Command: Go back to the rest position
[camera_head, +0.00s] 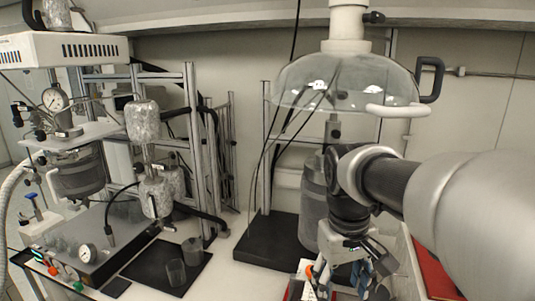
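My arm reaches in from the right edge of the head view, and its wrist bends downward. My gripper (345,282) hangs at the bottom of the picture, right of centre. It points down, and its fingertips are small and partly cut off by the lower edge. I cannot tell whether it is open or shut, or whether it holds anything. A grey cylindrical reactor vessel (312,205) stands just behind and left of my wrist, partly hidden by it.
A clear extraction hood (345,82) hangs above my wrist. A black stand base (270,240) lies left of it. At left are a reactor with a pressure gauge (55,99), a metal frame (192,130), and two beakers (177,272) on a black mat. A red object (432,265) is at lower right.

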